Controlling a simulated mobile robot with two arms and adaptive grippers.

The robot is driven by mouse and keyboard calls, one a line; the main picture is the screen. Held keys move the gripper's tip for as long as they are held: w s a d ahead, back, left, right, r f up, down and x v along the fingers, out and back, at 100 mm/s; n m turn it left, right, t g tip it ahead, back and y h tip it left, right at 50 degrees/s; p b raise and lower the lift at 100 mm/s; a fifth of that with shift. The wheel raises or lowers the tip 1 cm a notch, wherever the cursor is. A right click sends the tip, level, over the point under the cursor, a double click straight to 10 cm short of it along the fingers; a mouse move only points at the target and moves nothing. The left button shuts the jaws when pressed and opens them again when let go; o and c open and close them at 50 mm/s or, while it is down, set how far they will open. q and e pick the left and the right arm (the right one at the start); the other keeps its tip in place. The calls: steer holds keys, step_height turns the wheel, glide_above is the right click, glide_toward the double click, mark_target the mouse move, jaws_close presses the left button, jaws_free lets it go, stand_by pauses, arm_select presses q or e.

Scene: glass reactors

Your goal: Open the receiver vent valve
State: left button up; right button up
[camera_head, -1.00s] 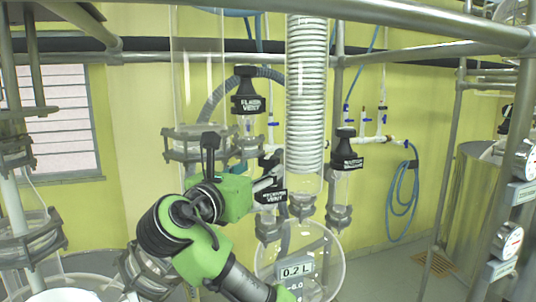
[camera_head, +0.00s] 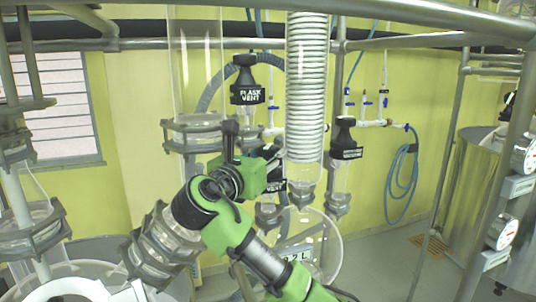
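The receiver vent valve (camera_head: 275,187) is a black knob with a white label, low and left of the coiled glass condenser. Only part of it shows, because my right wrist covers its left side and top. My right gripper (camera_head: 270,153), on the green arm, is at the upper left of this valve. Its fingers are small and dark against the valve, so I cannot tell whether they are open or shut, or whether they touch it. My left gripper is not in view.
The flask vent valve (camera_head: 247,82) stands above my wrist. Another black labelled valve (camera_head: 344,140) is to the right of the condenser (camera_head: 306,90). A round glass vessel (camera_head: 325,245) hangs below. Metal rails (camera_head: 420,42) cross the top.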

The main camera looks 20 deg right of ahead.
steer(key=n+t+y, duration=0.1)
steer(key=n+y, duration=0.1)
steer(key=y, duration=0.1)
steer(key=n+t+y, duration=0.2)
steer(key=y, duration=0.1)
steer(key=n+t+y, duration=0.1)
steer(key=n+y, duration=0.1)
steer(key=shift+s+d+r+n+y, duration=0.1)
steer(key=shift+d+n+y, duration=0.2)
steer(key=shift+y, duration=0.1)
steer(key=n+y, duration=0.3)
steer(key=y, duration=0.2)
steer(key=shift+a+n+y, duration=0.15)
steer(key=shift+n+y, duration=1.25)
steer(key=shift+y, duration=0.8)
steer(key=shift+g+y, duration=0.3)
steer(key=shift+g, duration=0.1)
steer(key=o, duration=1.1)
steer(key=shift+a, duration=0.15)
